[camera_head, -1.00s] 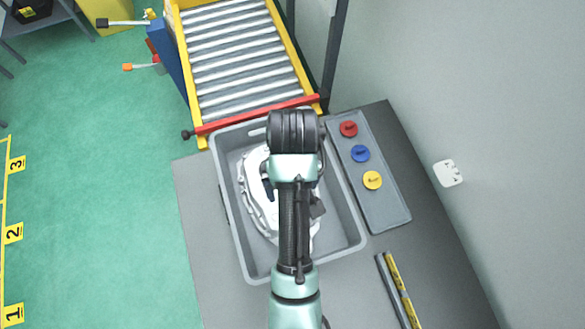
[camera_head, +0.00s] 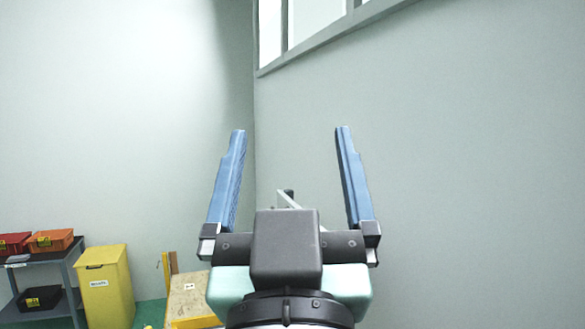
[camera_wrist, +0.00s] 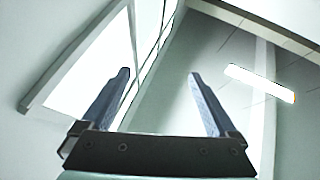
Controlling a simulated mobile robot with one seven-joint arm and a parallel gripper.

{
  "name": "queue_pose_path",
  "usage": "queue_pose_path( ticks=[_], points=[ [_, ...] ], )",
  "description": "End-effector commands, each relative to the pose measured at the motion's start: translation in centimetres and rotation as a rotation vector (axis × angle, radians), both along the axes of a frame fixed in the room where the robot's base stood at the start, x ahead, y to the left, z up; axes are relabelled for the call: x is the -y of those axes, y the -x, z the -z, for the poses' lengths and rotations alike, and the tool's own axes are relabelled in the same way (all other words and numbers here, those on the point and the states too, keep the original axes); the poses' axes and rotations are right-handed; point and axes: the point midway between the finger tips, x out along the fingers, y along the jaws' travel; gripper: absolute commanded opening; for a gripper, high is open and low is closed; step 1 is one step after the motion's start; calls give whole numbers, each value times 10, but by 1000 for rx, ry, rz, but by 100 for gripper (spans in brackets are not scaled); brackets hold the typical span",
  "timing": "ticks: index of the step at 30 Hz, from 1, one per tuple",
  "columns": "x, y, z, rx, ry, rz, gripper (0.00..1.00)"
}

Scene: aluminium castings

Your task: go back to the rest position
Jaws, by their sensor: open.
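My gripper (camera_head: 290,135) is raised in front of the walls in the head view, pointing up. Its two blue fingers stand wide apart with nothing between them. In the wrist view the gripper (camera_wrist: 158,75) is also open and empty, facing a window and the ceiling. The grey bin with the casting is out of view now.
At the lower left of the head view a yellow bin (camera_head: 105,288) stands beside a grey shelf (camera_head: 62,256) with orange (camera_head: 52,240) and black (camera_head: 40,298) boxes. A wooden-topped, yellow-edged piece (camera_head: 190,300) stands right of it. A wall with a window fills the right.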

Motion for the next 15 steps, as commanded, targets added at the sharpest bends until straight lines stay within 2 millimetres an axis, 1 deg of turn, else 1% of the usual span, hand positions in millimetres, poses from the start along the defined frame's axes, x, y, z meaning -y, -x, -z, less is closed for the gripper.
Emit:
queue_pose_path(
  ticks=[1, 3, 5, 8, 15],
  points=[
    [0, 18, -20, 82, -10, -5, 94],
    [1, 36, -37, 157, -19, -10, 94],
    [1, 45, -45, 196, -24, -13, 94],
    [1, 51, -50, 220, -26, -16, 94],
    [1, 50, -49, 216, -26, -16, 94]
  ],
)
